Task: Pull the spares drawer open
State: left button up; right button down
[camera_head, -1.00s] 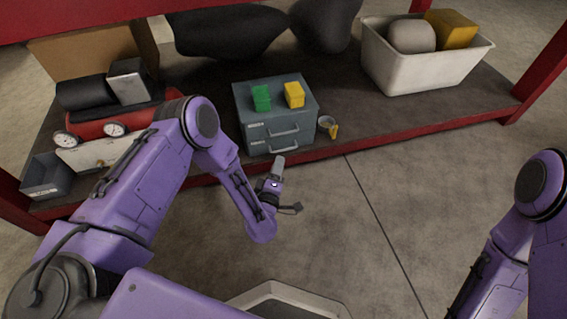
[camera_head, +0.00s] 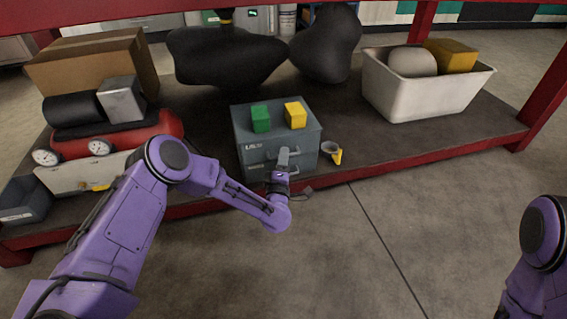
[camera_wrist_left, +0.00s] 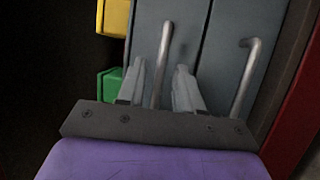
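A grey-blue cabinet (camera_head: 245,146) with two drawers stands on the shelf, and both drawers look shut. The drawer labels are too small to read surely. My left gripper (camera_head: 283,158) is at the cabinet's front and hides part of the upper drawer. In the left wrist view, the open fingers of my left gripper (camera_wrist_left: 160,78) stand on either side of the upper drawer's bar handle (camera_wrist_left: 164,50), with a gap visible on each side. The lower drawer's handle (camera_wrist_left: 245,75) is to the right there, free. My right gripper is out of view.
A green block (camera_head: 260,118) and a yellow block (camera_head: 295,114) sit on the cabinet. The red shelf edge (camera_head: 400,162) runs below. A white bin (camera_head: 420,95) is at right. The floor in front is clear.

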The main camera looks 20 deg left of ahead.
pick_arm(q)
grip_shut()
dwell(1.4)
